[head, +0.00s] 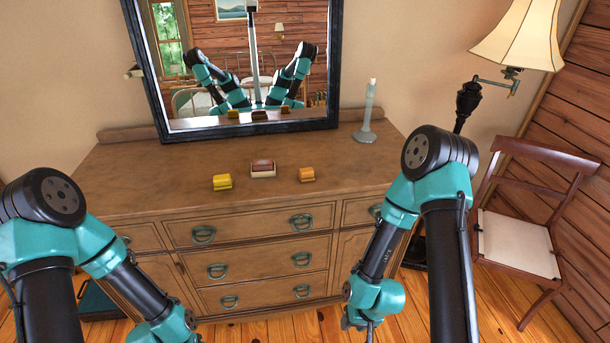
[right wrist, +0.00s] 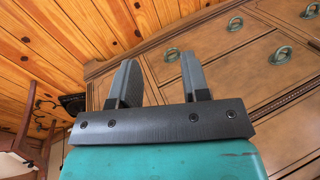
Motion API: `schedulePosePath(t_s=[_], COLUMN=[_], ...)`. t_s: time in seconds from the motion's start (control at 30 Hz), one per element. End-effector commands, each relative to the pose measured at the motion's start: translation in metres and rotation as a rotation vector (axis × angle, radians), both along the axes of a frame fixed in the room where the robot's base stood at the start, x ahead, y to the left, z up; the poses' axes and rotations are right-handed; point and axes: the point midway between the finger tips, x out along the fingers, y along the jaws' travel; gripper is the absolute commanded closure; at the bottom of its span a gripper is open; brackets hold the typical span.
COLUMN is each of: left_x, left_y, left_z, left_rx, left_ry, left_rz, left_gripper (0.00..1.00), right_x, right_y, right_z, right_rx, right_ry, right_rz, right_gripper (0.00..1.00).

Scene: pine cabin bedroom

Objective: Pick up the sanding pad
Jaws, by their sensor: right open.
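Three small block-like items lie in a loose row on the dresser top (head: 150,185): a yellow one (head: 222,182) on the left, a dark red-brown one with a pale base (head: 263,168) in the middle, and an orange one (head: 306,174) on the right. I cannot tell for sure which is the sanding pad. My right gripper (right wrist: 157,80) is open and empty, low in front of the dresser, well below and apart from the items. My left arm (head: 125,280) comes in from the left, and its gripper is cut off by the bottom edge.
A mirror (head: 140,55) stands at the back of the dresser and reflects the items and my arms. A candlestick (head: 366,128) stands right of it. A lamp (head: 520,35) and a chair (head: 515,240) are at the right. Drawer handles stick out in front. The dresser's front top is clear.

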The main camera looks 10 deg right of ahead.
Motion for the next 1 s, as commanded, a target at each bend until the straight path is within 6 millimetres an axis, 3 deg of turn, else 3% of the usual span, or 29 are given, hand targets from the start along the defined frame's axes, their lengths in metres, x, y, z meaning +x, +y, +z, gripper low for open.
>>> schedulePosePath(t_s=[0.27, 0.47, 0.73, 0.87, 1.0], left_x=[0.000, 0.000, 0.000, 0.000, 0.000], left_y=[0.000, 0.000, 0.000, 0.000, 0.000], left_z=[0.000, 0.000, 0.000, 0.000, 0.000], left_rx=[0.000, 0.000, 0.000, 0.000, 0.000], left_ry=[0.000, 0.000, 0.000, 0.000, 0.000], left_rz=[0.000, 0.000, 0.000, 0.000, 0.000], left_gripper=[0.57, 0.57, 0.57, 0.57, 0.57], right_x=[0.000, 0.000, 0.001, 0.012, 0.038], right_y=[0.000, 0.000, 0.000, -0.002, -0.007], right_z=[0.000, 0.000, 0.000, 0.003, 0.013], right_rx=[0.000, 0.000, 0.000, 0.007, 0.021], right_ry=[0.000, 0.000, 0.002, 0.020, 0.074], right_rz=[0.000, 0.000, -0.005, -0.048, -0.162], right_gripper=[0.57, 0.39, 0.38, 0.38, 0.38])
